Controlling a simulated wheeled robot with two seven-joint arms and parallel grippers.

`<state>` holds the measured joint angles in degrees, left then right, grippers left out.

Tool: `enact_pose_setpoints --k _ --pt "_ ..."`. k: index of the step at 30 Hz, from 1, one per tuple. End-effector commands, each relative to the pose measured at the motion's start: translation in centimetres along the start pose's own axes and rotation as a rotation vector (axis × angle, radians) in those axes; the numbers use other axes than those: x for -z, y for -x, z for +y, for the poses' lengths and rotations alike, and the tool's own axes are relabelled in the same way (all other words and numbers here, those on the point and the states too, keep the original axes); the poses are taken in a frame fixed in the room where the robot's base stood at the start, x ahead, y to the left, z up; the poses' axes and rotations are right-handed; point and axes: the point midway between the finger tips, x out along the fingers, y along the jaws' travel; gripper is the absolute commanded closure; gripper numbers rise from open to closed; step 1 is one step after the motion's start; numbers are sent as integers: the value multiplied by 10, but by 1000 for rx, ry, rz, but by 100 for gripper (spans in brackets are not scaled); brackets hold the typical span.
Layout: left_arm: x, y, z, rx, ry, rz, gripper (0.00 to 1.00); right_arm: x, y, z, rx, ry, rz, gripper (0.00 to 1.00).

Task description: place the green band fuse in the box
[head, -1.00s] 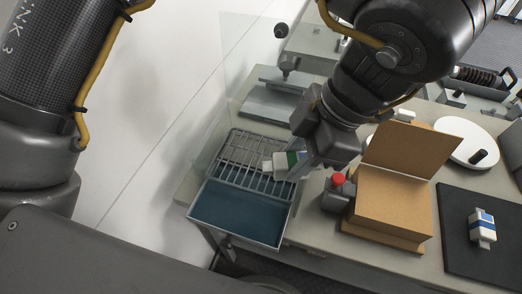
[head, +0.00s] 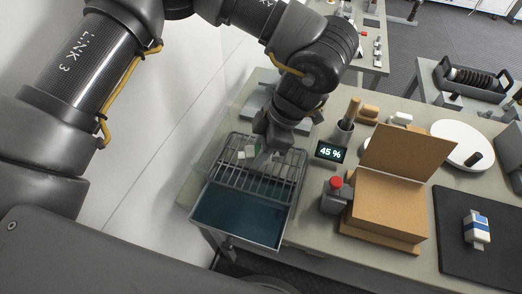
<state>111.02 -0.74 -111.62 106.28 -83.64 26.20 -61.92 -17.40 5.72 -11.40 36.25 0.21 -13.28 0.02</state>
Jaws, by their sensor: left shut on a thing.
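My left gripper (head: 262,152) hangs over the wire rack (head: 228,178) of the blue tray. It is shut on the green band fuse (head: 247,153), a pale block that is small and partly hidden by the fingers. I cannot tell whether the fuse touches the rack. My right gripper is not in view.
A red-button device (head: 335,194) stands left of the box. A blue-banded white fuse (head: 477,230) lies on a black mat (head: 455,262) at right. A white disc (head: 462,150) lies behind.

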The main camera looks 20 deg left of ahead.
Motion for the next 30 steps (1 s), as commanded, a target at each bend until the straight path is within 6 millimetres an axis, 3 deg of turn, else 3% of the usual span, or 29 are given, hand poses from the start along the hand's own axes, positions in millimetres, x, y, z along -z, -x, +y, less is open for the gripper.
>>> enact_pose_setpoints --k 4,16,17,21,30 --pt "-6 -14 -1 2 -1 0 94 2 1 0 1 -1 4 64" --pt "-8 -19 -1 0 0 -1 94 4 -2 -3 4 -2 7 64" --pt "-8 -18 -1 0 0 -1 64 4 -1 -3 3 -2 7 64" --pt "-8 -18 -1 0 0 -1 46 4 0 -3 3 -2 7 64" --pt "-7 -16 -1 0 0 -1 46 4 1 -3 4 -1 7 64"
